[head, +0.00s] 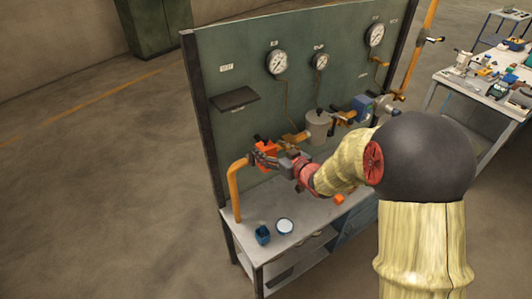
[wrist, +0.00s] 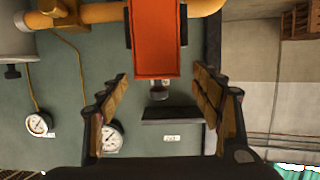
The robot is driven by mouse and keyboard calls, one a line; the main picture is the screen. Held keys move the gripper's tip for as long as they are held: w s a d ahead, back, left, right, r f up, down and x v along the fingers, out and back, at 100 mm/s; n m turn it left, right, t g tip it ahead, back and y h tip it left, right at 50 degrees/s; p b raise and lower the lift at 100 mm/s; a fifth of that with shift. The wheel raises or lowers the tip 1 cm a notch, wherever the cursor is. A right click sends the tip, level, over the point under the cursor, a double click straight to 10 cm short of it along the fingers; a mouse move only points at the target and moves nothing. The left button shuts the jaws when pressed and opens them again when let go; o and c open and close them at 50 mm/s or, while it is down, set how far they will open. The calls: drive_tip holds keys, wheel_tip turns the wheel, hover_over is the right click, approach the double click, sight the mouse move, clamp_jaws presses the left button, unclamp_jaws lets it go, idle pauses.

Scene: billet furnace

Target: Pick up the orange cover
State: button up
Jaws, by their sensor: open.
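The orange cover (head: 265,147) is a boxy piece at the yellow pipe on the left part of the green panel. In the wrist view it is a long orange-red block (wrist: 155,45) at top centre, with dark edges on both sides and a small round grey part at its lower end. My gripper (head: 268,157) is right at the cover in the head view and partly hides it. In the wrist view my gripper (wrist: 160,80) is open, its two fingers apart on either side of the cover's lower end. No contact is visible there.
The yellow pipe (head: 235,190) bends down to the grey bench (head: 255,218). A blue cup (head: 262,235), a white round dish (head: 285,227) and a small orange piece (head: 339,199) are on the bench. A grey canister (head: 318,126) and a dark shelf (head: 234,98) are near my arm.

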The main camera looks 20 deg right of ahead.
sight(267, 146)
drive_tip(key=x, duration=0.3)
drive_tip(key=shift+w+f, duration=0.1)
drive_tip(key=shift+w, duration=0.35)
drive_tip(key=shift+c, duration=0.8)
drive_tip(key=c, duration=1.1)
drive_tip(key=shift+c, duration=0.7)
